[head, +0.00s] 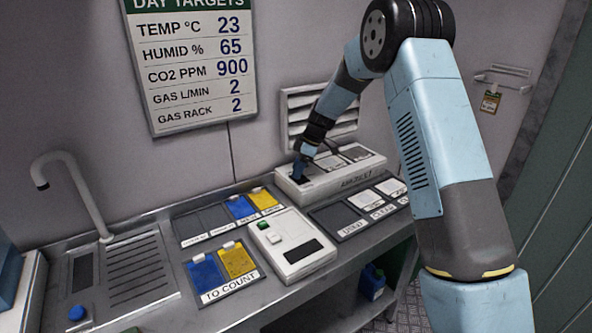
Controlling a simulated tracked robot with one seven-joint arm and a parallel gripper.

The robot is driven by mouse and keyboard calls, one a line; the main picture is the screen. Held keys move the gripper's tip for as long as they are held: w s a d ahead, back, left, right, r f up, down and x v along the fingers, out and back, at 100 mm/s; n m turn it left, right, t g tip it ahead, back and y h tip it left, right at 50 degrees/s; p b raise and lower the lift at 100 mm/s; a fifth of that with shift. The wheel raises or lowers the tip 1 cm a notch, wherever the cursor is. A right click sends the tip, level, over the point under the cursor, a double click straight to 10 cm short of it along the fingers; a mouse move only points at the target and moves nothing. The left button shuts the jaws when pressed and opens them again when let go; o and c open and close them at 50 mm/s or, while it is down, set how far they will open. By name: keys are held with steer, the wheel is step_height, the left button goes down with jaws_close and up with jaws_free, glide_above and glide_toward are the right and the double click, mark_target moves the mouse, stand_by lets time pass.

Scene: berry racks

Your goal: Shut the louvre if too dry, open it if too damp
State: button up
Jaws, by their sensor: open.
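The louvre (294,113) is a pale slatted panel on the back wall, partly hidden behind my arm. Whether its slats are open or shut I cannot tell. My gripper (299,172) points down at the left end of a long pale box (343,184) below the louvre. Its fingers are small and dark here; they look open, and I see nothing held. Contact with the box is unclear. The targets board (190,62) on the wall reads temp 23, humid 65, CO2 900, gas 2 and gas rack 2. No current humidity reading is legible.
A white device (291,246) with a green button and dark display stands on the metal bench. Blue and yellow cards lie on a tray labelled "TO COUNT" (228,287). A sink with tap (75,190) is at left. A blue jug (372,283) sits below the bench.

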steer(key=shift+a+f, duration=0.15)
steer(key=shift+f, duration=0.2)
jaws_close()
stand_by(0.3)
